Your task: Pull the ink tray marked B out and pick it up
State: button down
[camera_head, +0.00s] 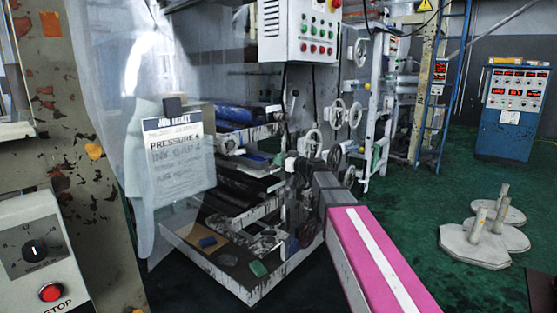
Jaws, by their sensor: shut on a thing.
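My gripper (297,166) is at the end of my arm, which reaches in from the lower right. It is small and dark against the press, and its fingers are hard to make out. It is shut on the near end of a dark ink tray (260,162) at the middle level of the press. The tray looks roughly level. I cannot read a letter B on it, and I cannot tell how far out it is. Above it is another level with a blue roller (238,113).
A clear curtain with a job ticket (178,145) hangs at the left of the press. A low shelf (240,282) with loose items lies below. Handwheels (337,113) stand close right of my gripper. A control box (300,30) hangs above.

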jog(key=shift+s+d, duration=0.4)
jog(key=shift+d, duration=0.1)
jog(key=c, duration=0.8)
grip_release()
jog(key=shift+s+d, duration=0.1)
jog(key=v, duration=1)
jog(key=shift+s+d, duration=0.2)
jog(key=shift+d, duration=0.05)
